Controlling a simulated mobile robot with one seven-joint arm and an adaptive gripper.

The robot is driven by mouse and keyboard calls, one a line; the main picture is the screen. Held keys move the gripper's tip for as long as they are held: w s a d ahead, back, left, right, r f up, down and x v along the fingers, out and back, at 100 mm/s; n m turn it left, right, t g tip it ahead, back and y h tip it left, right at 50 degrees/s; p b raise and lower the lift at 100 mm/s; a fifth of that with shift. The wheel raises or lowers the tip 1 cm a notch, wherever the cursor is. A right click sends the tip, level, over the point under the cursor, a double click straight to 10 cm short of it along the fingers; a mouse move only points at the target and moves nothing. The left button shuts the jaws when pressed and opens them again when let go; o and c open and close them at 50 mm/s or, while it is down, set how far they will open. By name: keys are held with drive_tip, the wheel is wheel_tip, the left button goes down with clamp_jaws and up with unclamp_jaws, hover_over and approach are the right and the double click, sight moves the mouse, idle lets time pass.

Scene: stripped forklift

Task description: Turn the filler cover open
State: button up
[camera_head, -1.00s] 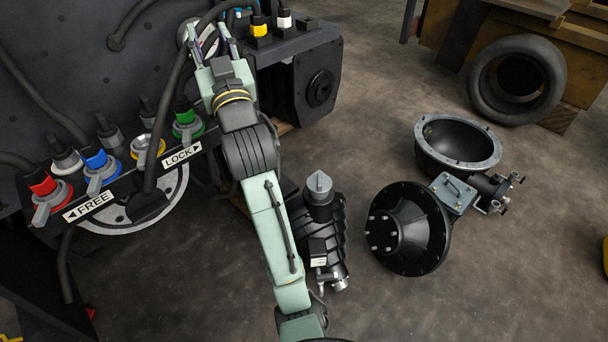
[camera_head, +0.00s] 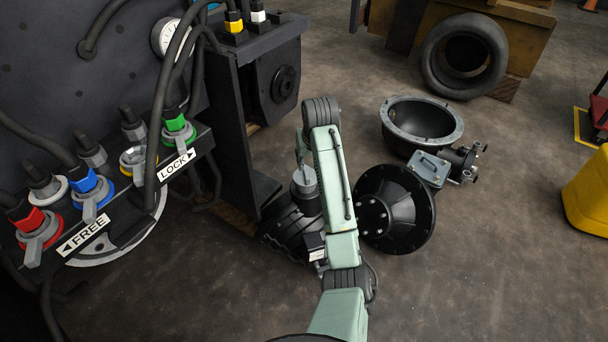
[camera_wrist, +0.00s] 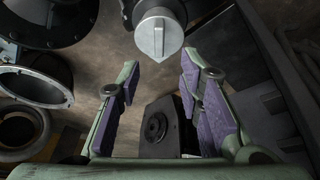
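The filler cover is a grey round cap with a raised ridge across its top (camera_head: 304,182), on a black ribbed unit (camera_head: 290,225) standing on the floor. In the wrist view the cover (camera_wrist: 159,36) is at the top middle, just beyond my gripper's fingertips. My gripper (camera_wrist: 160,72) is open with nothing between its purple-padded fingers, and apart from the cover as far as I can tell. In the head view my gripper (camera_head: 301,150) shows only in part above the cover; my arm hides the rest.
A black dome-shaped housing (camera_head: 395,210) and an open bowl-shaped one (camera_head: 425,120) lie to the right. The valve panel with coloured knobs and the LOCK label (camera_head: 178,165) is at left. A tyre (camera_head: 463,58) leans at the back. Floor at lower right is clear.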

sight(307, 175)
drive_tip(key=x, duration=1)
drive_tip(key=shift+f, duration=0.45)
clamp_jaws()
idle(0.3)
